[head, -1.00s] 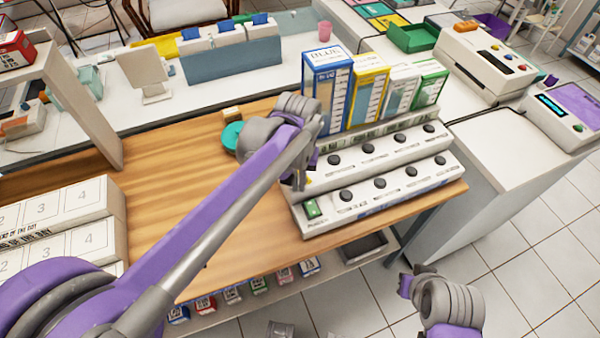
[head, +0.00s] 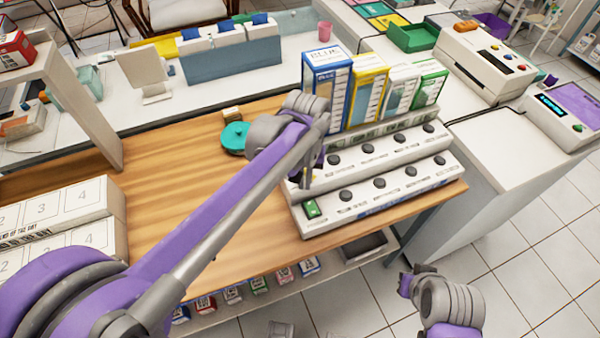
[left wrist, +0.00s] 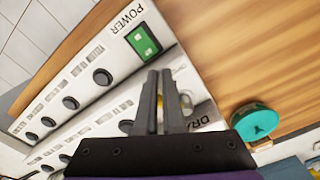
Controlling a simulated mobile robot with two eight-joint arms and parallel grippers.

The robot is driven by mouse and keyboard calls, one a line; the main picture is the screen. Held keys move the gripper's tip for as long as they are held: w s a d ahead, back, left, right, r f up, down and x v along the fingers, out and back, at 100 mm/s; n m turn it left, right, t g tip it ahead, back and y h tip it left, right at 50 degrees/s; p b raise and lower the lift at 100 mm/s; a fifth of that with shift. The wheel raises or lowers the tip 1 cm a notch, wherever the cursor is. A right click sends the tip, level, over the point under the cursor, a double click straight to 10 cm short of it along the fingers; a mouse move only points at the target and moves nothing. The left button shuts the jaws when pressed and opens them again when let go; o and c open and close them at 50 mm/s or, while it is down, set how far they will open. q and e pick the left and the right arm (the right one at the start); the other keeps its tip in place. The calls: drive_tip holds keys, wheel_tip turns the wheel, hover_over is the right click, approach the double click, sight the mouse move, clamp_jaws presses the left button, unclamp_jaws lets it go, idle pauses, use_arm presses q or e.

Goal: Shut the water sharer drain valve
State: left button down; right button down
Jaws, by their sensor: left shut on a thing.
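The water sharer (head: 345,222) is a white two-tier unit with black knobs on the wooden table. Its green power switch (head: 311,209) is at the near left corner and shows in the left wrist view (left wrist: 144,41). My left gripper (head: 305,184) is at the sharer's left end, behind the switch. In the left wrist view its dark fingers (left wrist: 160,82) are close together beside a partly covered "DRA" label. They are shut on the drain valve (left wrist: 186,101), mostly hidden behind them. My right gripper (head: 405,284) hangs over the floor at lower right; its fingers are unclear.
A turquoise round object (head: 233,137) lies on the table left of my gripper. Several coloured boxes, including a blue one (head: 325,80), stand behind the sharer. A white numbered box (head: 60,215) is at left. The middle of the wooden table is clear.

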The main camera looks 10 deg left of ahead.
sight(315, 172)
use_arm(q)
drive_tip(key=shift+w+f, duration=0.1)
drive_tip(key=shift+w+d, duration=0.35)
drive_tip(key=shift+d, duration=0.05)
drive_tip(key=shift+w+d, duration=0.1)
drive_tip(key=shift+w, duration=0.05)
drive_tip(key=shift+w+d, duration=0.15)
drive_tip(key=shift+w, duration=0.25)
idle(0.4)
drive_tip(key=shift+w+d, duration=0.2)
drive_tip(key=shift+w, duration=0.35)
